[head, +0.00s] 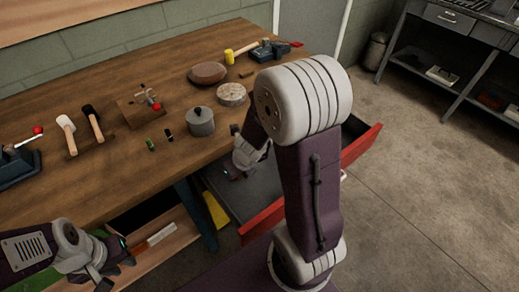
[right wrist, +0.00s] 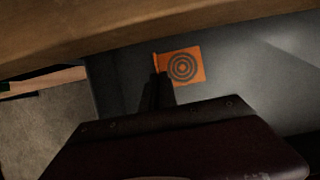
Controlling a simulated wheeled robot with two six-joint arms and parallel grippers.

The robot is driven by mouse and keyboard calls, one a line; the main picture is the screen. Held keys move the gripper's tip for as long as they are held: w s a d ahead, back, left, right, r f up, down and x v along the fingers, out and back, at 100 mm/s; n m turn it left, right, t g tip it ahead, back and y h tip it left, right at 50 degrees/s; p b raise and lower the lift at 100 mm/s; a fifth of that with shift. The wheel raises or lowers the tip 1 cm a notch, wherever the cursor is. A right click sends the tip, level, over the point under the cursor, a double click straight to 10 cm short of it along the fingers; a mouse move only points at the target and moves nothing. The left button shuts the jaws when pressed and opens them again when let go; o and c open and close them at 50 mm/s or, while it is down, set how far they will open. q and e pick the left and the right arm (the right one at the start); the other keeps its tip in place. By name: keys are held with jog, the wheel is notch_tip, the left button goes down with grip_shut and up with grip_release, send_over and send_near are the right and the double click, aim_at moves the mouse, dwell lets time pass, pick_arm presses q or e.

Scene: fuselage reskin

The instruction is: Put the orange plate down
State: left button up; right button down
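The orange plate (right wrist: 184,67) bears dark concentric rings and shows over the dark drawer floor in the right wrist view. A narrow orange lip stands at its left edge. My right gripper (right wrist: 161,82) shows as one dark closed shape meeting that lip, and it appears shut on it. I cannot tell whether the plate touches the drawer floor. In the head view my right gripper (head: 236,174) reaches down into the open red drawer (head: 268,221), and the plate is not discernible there. My left gripper (head: 122,262) is at the lower left, before the bench; its finger opening is unclear.
The wooden bench (head: 90,195) overhangs the drawer's back. On it are a grey lidded pot (head: 201,122), mallets (head: 66,133), a round brown block (head: 208,73) and a clamp-like fixture (head: 147,103). The floor to the right is clear.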

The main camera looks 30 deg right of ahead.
jog(key=shift+w, duration=0.1)
jog(key=p, duration=0.2)
send_over(268, 151)
jog(key=shift+a, duration=0.2)
jog(key=shift+w+d+f, duration=0.1)
jog(key=shift+d, duration=0.25)
notch_tip(268, 151, down, 4)
jog(key=b, duration=0.3)
jog(key=shift+r, duration=0.35)
jog(key=shift+f, duration=0.15)
jog(key=c, duration=1.6)
grip_release()
jog(key=shift+c, duration=0.2)
